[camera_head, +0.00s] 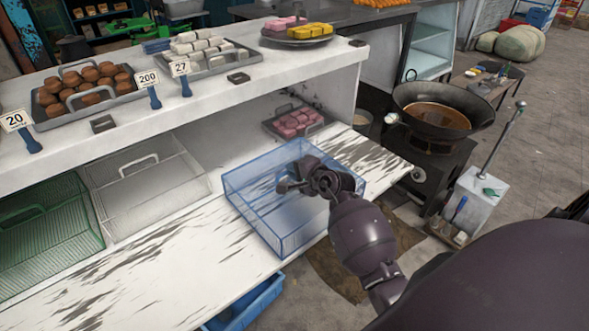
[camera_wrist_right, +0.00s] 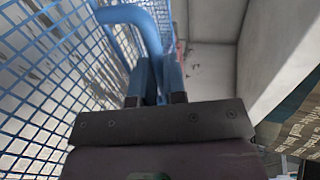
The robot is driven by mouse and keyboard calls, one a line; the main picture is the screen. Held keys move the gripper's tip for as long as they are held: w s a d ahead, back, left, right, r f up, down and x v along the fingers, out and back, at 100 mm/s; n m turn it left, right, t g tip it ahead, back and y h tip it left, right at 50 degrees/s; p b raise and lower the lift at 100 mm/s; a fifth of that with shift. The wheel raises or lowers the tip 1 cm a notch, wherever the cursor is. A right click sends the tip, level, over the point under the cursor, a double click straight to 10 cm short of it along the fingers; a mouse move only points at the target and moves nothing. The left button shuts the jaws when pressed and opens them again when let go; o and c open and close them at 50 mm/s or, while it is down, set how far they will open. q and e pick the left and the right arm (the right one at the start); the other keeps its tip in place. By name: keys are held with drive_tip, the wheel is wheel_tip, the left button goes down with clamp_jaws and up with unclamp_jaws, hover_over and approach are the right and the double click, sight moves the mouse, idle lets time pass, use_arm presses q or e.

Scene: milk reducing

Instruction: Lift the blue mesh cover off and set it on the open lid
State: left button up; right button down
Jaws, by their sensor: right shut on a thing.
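The blue mesh cover (camera_head: 247,211) is a see-through box shape at the right part of the white, worn open lid (camera_head: 150,262) in the head view. My right gripper (camera_head: 284,186) is at the cover's top and shut on its handle. The right wrist view shows the blue handle (camera_wrist_right: 130,14) between or against my right fingers (camera_wrist_right: 160,80), with blue mesh (camera_wrist_right: 60,75) along the left. I cannot tell whether the cover touches the lid or is held just above it. My left gripper is out of view.
A tray of pink pieces (camera_head: 297,122) stands uncovered behind the cover. A white mesh cover (camera_head: 148,190) and a green one (camera_head: 45,235) are at the left. The shelf (camera_head: 225,92) overhangs behind. A large wok (camera_head: 440,108) stands at the right.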

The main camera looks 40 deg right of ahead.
drive_tip(key=shift+f, duration=0.15)
idle(0.4)
drive_tip(key=c, duration=1.1)
unclamp_jaws()
drive_tip(key=shift+s, duration=0.15)
drive_tip(key=v, duration=1)
drive_tip(key=shift+s, duration=0.25)
